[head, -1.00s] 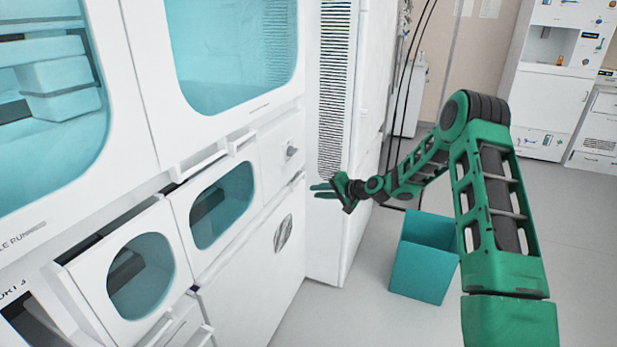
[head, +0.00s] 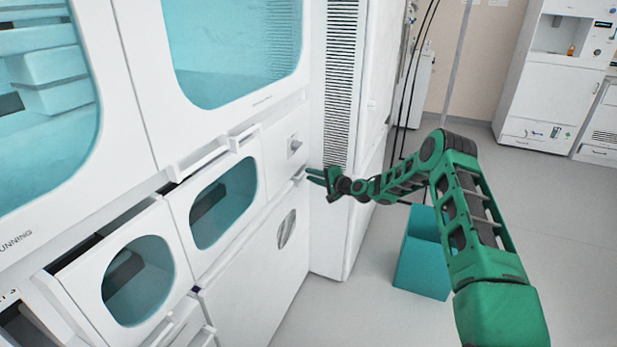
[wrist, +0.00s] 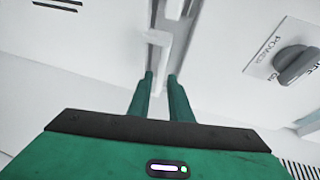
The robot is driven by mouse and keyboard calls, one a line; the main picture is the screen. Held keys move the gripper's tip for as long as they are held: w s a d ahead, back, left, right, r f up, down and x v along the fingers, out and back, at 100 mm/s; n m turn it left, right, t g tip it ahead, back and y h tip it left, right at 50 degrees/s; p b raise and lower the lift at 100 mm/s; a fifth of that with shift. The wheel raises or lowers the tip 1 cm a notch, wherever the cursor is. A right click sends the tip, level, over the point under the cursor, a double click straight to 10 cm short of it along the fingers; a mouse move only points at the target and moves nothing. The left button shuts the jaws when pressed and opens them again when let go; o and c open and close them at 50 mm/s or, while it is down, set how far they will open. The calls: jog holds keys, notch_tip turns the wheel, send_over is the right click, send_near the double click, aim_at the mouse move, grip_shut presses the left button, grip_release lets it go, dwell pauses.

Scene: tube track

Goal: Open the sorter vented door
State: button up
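The sorter's white lower door (head: 255,270) has an oval vent near its upper right. In the wrist view the door (wrist: 85,45) fills the left, with dark vent slots at the top left. A small white handle (head: 299,175) sits at the door's upper right corner; it also shows in the wrist view (wrist: 158,38). My gripper (head: 312,175) is at this corner. Its two green fingers (wrist: 160,76) are apart, with the handle just ahead of and between the tips. I cannot tell whether they touch it. Nothing is held.
A power knob (wrist: 297,65) sits on the panel beside the handle. Windowed doors (head: 222,205) and (head: 138,280) lie left of it. A tall white cabinet with a louvred strip (head: 340,80) stands close right. A teal bin (head: 422,265) stands on the floor; open floor lies to the right.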

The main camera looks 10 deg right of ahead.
jog(key=shift+x, duration=1.35)
jog(key=shift+s, duration=0.1)
